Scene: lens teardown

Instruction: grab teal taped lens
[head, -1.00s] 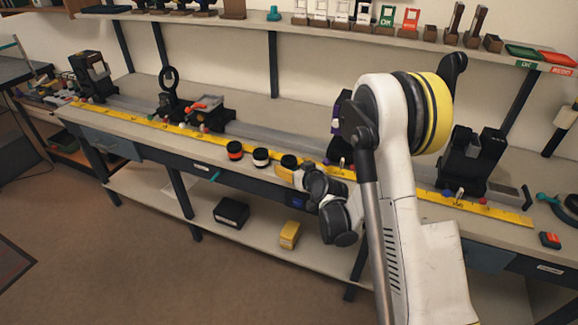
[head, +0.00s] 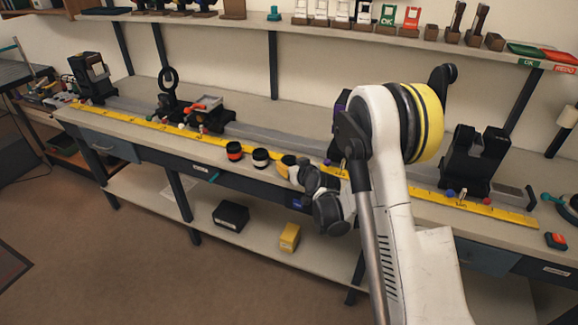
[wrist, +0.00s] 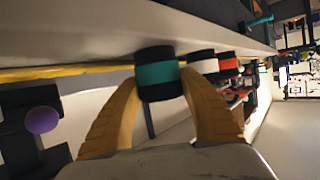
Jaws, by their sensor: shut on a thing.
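The teal taped lens (wrist: 157,75) is a short black cylinder with a teal band, in the middle of the wrist view. My gripper (wrist: 155,90) has its two yellow fingers on either side of it and is shut on it. In the head view my gripper (head: 287,166) is at the bench's front edge, right of two other lenses, and the teal lens is mostly hidden there. The lens with a white band (head: 260,158) and the lens with an orange-red band (head: 235,151) stand to its left. I cannot tell whether the held lens touches the bench.
A yellow ruler strip (head: 150,122) runs along the bench (head: 112,115). Behind it a rail carries a dark ring mount (head: 168,85) and black holders, one at the right (head: 474,160). The lower shelf holds a black box (head: 231,214) and a yellow box (head: 289,237).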

